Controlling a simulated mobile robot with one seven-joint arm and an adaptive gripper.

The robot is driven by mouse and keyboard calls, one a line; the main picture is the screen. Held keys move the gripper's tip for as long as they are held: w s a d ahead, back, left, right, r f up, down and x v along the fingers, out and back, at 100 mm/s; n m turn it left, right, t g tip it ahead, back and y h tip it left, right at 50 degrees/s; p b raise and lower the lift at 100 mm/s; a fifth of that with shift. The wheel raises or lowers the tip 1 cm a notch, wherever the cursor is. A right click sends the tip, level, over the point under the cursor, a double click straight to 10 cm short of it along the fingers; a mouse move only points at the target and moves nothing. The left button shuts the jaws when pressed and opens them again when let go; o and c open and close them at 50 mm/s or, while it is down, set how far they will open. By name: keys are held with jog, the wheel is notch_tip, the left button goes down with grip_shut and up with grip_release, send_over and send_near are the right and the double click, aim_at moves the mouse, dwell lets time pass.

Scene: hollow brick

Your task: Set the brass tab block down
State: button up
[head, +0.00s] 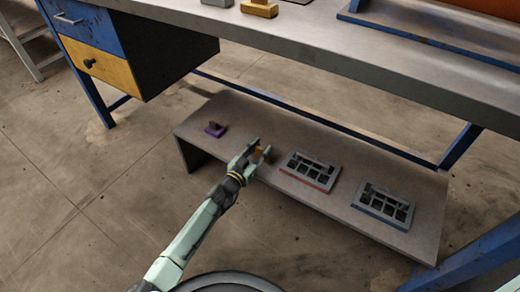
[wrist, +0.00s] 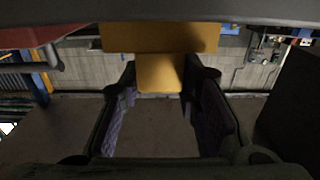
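The brass tab block (wrist: 160,40) shows in the wrist view as a wide yellow-brown body with a narrower tab between my two fingertips. My gripper (wrist: 160,80) is shut on that tab, with a finger against each side. In the head view my gripper (head: 262,153) is over the low grey bench (head: 232,112), left of the red-edged tray. Only a small brown-gold part of the block (head: 258,157) shows there, as the fingers hide most of it. I cannot tell whether the block touches the bench.
A red-edged slotted tray (head: 296,176) lies just right of my gripper, and a blue-edged one (head: 365,208) farther right. A purple block (head: 215,131) stands to the left. The high workbench (head: 310,45) overhangs behind, with another yellow block (head: 260,10) on it.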

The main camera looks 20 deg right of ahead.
jog(key=o, duration=0.4)
jog(key=shift+r, duration=0.15)
jog(key=shift+s+a, duration=0.1)
jog(key=shift+a, duration=0.1)
jog(key=p+v, duration=0.1)
jog(key=v, duration=1)
jog(key=shift+s+a, duration=0.2)
jog(key=shift+s, duration=0.05)
